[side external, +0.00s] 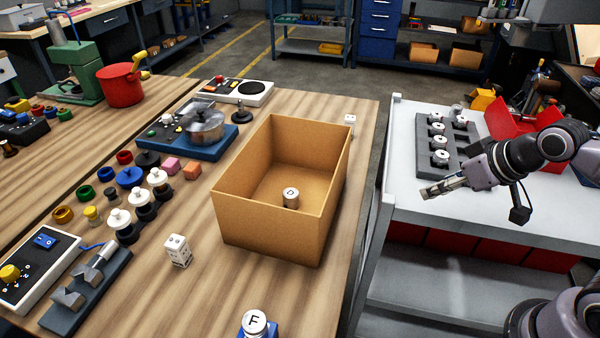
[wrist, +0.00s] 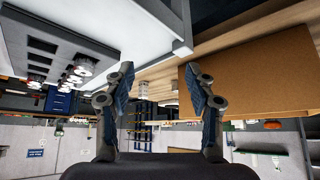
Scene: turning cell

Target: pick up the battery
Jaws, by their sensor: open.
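No object is clearly marked as the battery. A small white block (side external: 177,252) with dark print and what look like round studs on top stands on the wooden table, left of the cardboard box. A similar white block (side external: 350,119) stands behind the box's far right corner. A silver cylinder marked D (side external: 291,198) stands inside the box, and one marked F (side external: 254,323) stands on a blue base at the front edge. My gripper (side external: 438,189) is open and empty, over the white bench right of the box. Its two fingers (wrist: 159,75) are spread apart in the wrist view.
The open cardboard box (side external: 262,222) has high walls; it also shows in the wrist view (wrist: 255,78). A dark tray (side external: 427,158) with several silver parts lies on the white bench. Knobs, rings and devices crowd the table's left; bare wood lies in front of the box.

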